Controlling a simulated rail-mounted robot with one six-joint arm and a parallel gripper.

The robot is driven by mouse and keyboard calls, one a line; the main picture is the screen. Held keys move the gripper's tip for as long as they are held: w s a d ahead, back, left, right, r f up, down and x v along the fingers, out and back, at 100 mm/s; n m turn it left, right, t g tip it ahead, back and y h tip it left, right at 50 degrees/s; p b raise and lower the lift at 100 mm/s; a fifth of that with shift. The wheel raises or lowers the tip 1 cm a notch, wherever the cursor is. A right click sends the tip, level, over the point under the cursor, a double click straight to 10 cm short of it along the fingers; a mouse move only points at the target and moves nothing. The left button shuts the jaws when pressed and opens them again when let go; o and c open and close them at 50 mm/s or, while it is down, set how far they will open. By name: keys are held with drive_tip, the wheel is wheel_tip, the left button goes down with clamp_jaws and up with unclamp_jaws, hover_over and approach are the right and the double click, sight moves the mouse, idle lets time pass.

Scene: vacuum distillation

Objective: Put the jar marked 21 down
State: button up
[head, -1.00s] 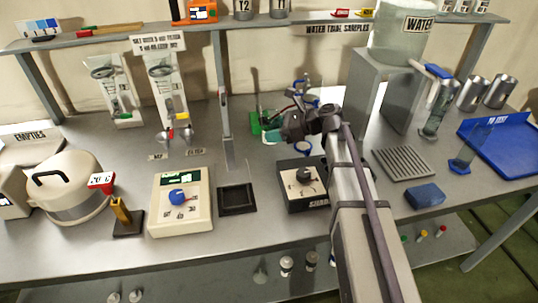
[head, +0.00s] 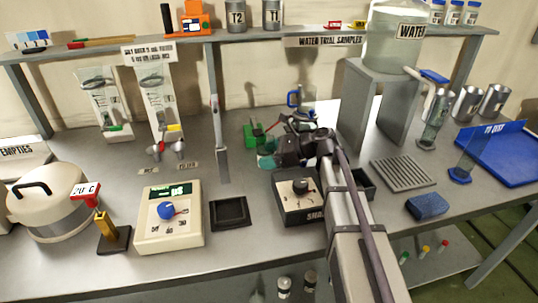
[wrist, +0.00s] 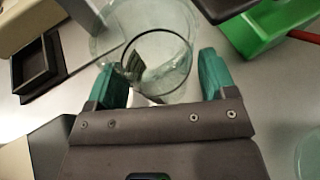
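A clear glass jar (wrist: 165,75) stands between the two green fingers of my gripper (wrist: 160,80) in the wrist view. In the head view my gripper (head: 266,150) is over the middle of the bench, behind the dark-topped box with a knob (head: 300,197). The jar is not clear there, and I cannot tell whether its base touches the bench.
A green object (head: 250,134) lies just left of my gripper. A square black tray (head: 230,213) sits in front, beside the cream dial box (head: 170,215). A grey stand (head: 372,105) bears the water tank at right. A ribbed grey plate (head: 403,173) and blue tray (head: 493,155) lie farther right.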

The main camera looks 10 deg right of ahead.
drive_tip(key=shift+r, duration=0.1)
drive_tip(key=shift+d+r+p, duration=0.15)
drive_tip(key=shift+r+p, duration=0.1)
drive_tip(key=shift+p, duration=0.15)
drive_tip(key=p+v, duration=0.4)
drive_tip(key=v, duration=0.7)
drive_tip(key=shift+o, duration=0.4)
drive_tip(key=shift+s+d, duration=0.1)
drive_tip(key=shift+d, duration=0.25)
drive_tip(key=shift+r, duration=0.1)
